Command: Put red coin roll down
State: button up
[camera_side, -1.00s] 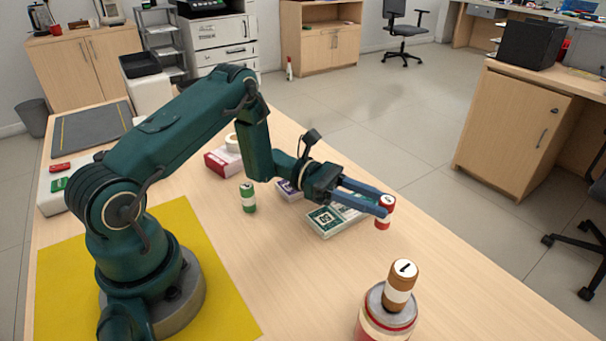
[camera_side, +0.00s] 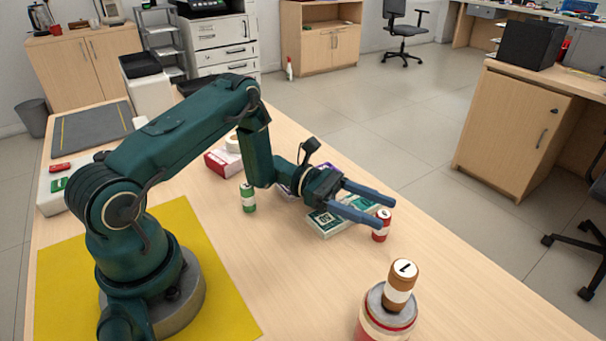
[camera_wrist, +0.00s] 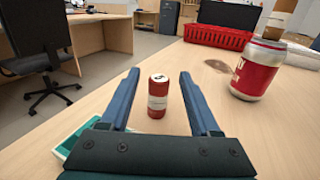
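The red coin roll (camera_side: 381,226), red with a white band, stands upright on the wooden counter. It also shows in the wrist view (camera_wrist: 158,97), between my two fingers with a gap on either side. My gripper (camera_side: 387,212) is open. Its blue fingers are spread around the roll, and the near finger passes in front of part of it in the side view. The open gripper also shows in the wrist view (camera_wrist: 159,76).
A red-and-white can (camera_side: 374,325) with a brown coin roll (camera_side: 399,288) on top stands nearer the camera. A green-and-white box (camera_side: 328,226) lies beside the gripper. A green roll (camera_side: 248,199) stands farther left. A red basket (camera_wrist: 216,36) shows in the wrist view.

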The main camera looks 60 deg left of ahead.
jog(key=shift+s+f, duration=0.1)
jog(key=shift+r, duration=0.45)
jog(key=v, duration=0.6)
jog(key=shift+a+r, duration=0.1)
jog(key=shift+r, duration=0.05)
jog(key=shift+s+a+r, duration=0.1)
jog(key=shift+s+a, duration=0.1)
jog(key=shift+a, duration=0.25)
jog(key=s+d+r+m+g+y, duration=0.65)
jog(key=s+m+g, duration=0.2)
jog(key=m, duration=0.35)
jog(key=s+a+r+m+t+y, duration=0.4)
jog(key=s+m+t+y, duration=0.3)
jog(key=s+m+y, duration=0.2)
jog(key=shift+r+m+y, duration=0.3)
jog(key=shift+m+y, duration=0.25)
jog(key=shift+m, duration=0.15)
